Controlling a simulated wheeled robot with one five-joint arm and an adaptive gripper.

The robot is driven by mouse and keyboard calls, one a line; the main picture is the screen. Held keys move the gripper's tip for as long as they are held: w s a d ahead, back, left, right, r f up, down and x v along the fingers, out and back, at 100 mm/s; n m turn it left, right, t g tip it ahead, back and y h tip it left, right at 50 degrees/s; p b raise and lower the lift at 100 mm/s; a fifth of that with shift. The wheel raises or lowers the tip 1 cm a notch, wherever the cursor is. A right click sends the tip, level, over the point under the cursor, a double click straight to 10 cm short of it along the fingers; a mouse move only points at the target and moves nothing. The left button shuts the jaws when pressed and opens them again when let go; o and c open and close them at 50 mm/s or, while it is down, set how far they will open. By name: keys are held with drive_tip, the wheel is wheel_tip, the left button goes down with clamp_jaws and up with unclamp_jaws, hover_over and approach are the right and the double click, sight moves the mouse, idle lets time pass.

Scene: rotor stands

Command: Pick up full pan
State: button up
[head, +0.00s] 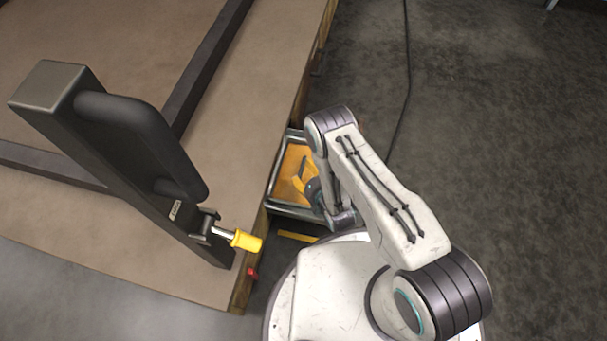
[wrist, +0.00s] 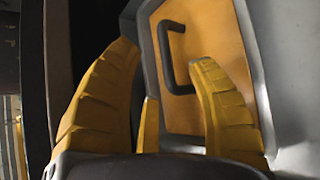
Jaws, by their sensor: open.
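The pan (head: 272,196) is a metal-rimmed tray with an orange inside, low beside the wooden platform and partly hidden by my arm. In the wrist view the pan (wrist: 203,38) shows its orange face, grey rim and a dark C-shaped handle (wrist: 164,45). In the head view my gripper (head: 303,183) is over the pan, mostly hidden by my arm.
The wooden platform (head: 80,232) fills the left, its edge close to the pan. A dark stand (head: 128,170) with a yellow-handled latch (head: 246,240) rises from it.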

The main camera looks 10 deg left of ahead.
sight(302, 168)
drive_tip(key=b+x, duration=0.1)
drive_tip(key=x, duration=0.1)
drive_tip(key=b+x, duration=0.2)
drive_tip(key=x, duration=0.1)
drive_tip(key=shift+s+d+f, duration=0.1)
drive_tip(key=shift+s+f, duration=0.1)
drive_tip(key=shift+f, duration=0.1)
drive_tip(key=shift+w+a+f+b, duration=0.25)
drive_tip(key=shift+w+b, duration=0.15)
drive_tip(key=shift+w, duration=0.1)
drive_tip(key=c, duration=1)
drive_tip(key=shift+r, duration=0.1)
clamp_jaws()
